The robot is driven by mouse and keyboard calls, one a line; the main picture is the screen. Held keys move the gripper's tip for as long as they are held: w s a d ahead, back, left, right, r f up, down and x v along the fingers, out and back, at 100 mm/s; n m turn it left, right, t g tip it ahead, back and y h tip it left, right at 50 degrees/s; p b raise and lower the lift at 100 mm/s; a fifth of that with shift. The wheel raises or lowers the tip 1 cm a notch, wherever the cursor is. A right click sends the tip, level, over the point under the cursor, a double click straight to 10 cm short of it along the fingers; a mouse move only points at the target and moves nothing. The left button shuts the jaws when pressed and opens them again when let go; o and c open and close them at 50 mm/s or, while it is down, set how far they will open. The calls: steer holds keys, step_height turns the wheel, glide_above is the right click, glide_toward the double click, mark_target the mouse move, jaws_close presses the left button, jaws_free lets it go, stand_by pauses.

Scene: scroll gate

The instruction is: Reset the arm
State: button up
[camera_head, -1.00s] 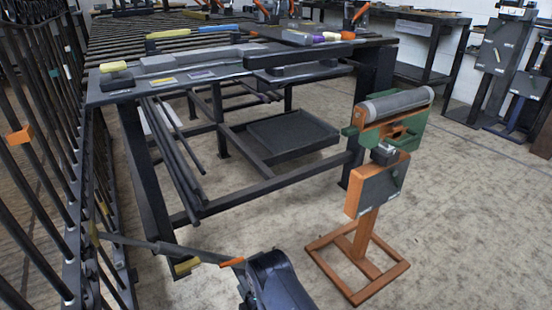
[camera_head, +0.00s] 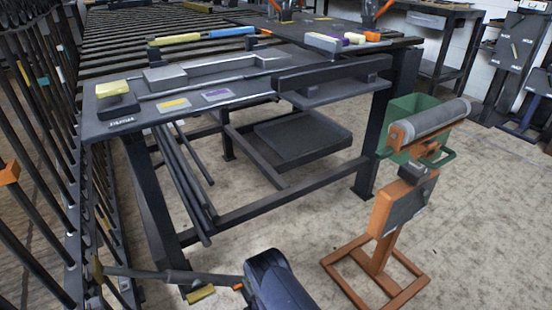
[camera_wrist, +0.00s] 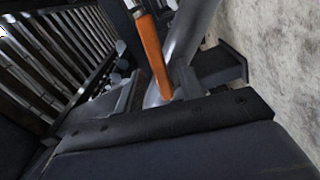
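My arm's dark end link (camera_head: 278,282) shows at the bottom centre of the head view. A thin dark bar (camera_head: 150,273) runs from it left toward the gate; I cannot tell where my arm ends and the bar begins. A yellow piece (camera_head: 200,294) and a small orange piece (camera_head: 238,287) sit by this bar. The wrist view shows an orange strip (camera_wrist: 153,55) beside a grey tube (camera_wrist: 185,45), above a dark, wide housing (camera_wrist: 170,122). My gripper's fingertips are not clear in either view, nor whether anything is held.
A dark barred gate (camera_head: 75,200) stands close on the left. A black workbench (camera_head: 130,121) with a roller bed (camera_head: 140,32) lies ahead.

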steer(key=shift+a+f+m, duration=0.1)
steer(key=shift+f+m, duration=0.15)
steer(key=shift+m, duration=0.7)
steer(key=shift+a+f+m, duration=0.1)
steer(key=shift+f+m, duration=0.15)
steer(key=shift+m, duration=0.7)
steer(key=shift+s, duration=0.1)
steer(key=shift+d, duration=0.1)
